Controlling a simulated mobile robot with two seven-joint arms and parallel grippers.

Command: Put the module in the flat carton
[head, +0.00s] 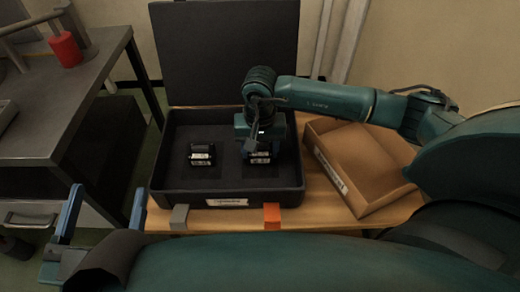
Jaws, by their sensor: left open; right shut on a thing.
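An open black case (225,199) with a dark insert stands on the wooden table. A small black module with a pale label (202,155) stands in the left part of the insert. My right gripper (261,150) points down over the right part of the case and is shut on a second similar module (261,158). The gripper hides most of that module, so I cannot tell whether it is lifted clear. The flat carton (377,201), open and brown, is right of the case and looks empty. My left gripper (106,205) is open and empty at the lower left.
The case's lid (225,50) stands upright behind it. A grey metal workbench (60,110) with a red object (66,50) is at the left. My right arm passes over the carton's back edge.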

